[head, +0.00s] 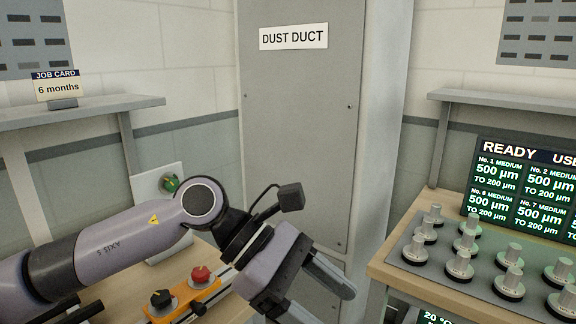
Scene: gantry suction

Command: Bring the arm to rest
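My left arm comes in from the left, its grey-violet links bent over the wooden bench. My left gripper (328,305) hangs at the bottom middle, pointing down and right, in front of the lower part of the dust duct. Its two fingers are spread, and I see nothing between them; the lower finger runs towards the bottom edge of the picture. A small black camera block sits above the wrist on a cable. My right gripper is not in view.
An orange control box (184,299) with red and black knobs lies under my arm. The grey dust duct (300,130) stands behind. At right, a bench (385,270) carries several metal pucks with knobs below a READY screen (525,185). A job card (57,85) stands on the left shelf.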

